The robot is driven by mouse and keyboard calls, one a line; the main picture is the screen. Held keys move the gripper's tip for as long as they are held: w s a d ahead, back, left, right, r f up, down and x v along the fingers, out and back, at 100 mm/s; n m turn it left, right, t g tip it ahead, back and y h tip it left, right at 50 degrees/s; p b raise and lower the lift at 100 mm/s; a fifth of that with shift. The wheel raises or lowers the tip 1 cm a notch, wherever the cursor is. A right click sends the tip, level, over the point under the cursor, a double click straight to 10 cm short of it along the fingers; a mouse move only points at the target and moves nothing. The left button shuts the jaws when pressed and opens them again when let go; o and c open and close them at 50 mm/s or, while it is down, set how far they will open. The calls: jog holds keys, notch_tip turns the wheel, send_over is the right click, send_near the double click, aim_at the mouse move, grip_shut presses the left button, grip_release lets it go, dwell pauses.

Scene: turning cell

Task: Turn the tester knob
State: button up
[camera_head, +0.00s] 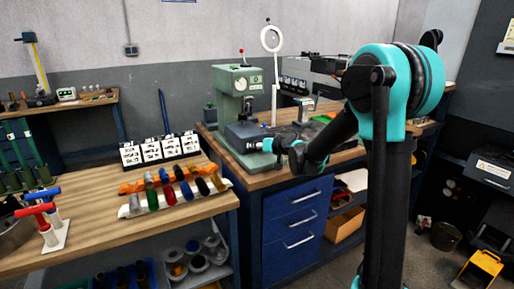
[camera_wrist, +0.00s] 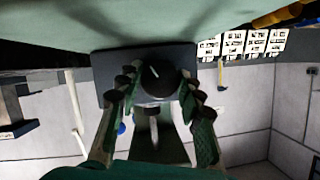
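A dark round knob (camera_wrist: 157,76) with a white pointer line sits on a dark grey box (camera_wrist: 113,65) in the wrist view. My gripper (camera_wrist: 158,88) has its two green, dark-jointed fingers on either side of the knob. They look spread, with narrow gaps beside it; contact cannot be made out. In the head view my gripper (camera_head: 275,146) is at the dark box (camera_head: 243,132), in front of the green machine (camera_head: 238,84). The knob is hard to pick out there.
The wooden bench (camera_head: 263,179) over blue drawers (camera_head: 296,220) lies under my gripper. A left table (camera_head: 103,231) carries coloured cylinders and white label cards (camera_head: 152,150). A white ring on a stand (camera_head: 271,38) rises behind the gripper.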

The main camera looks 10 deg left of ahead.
jog(key=o, duration=0.4)
jog(key=shift+o, duration=0.2)
jog(key=shift+d, duration=0.1)
jog(key=v, duration=1.2)
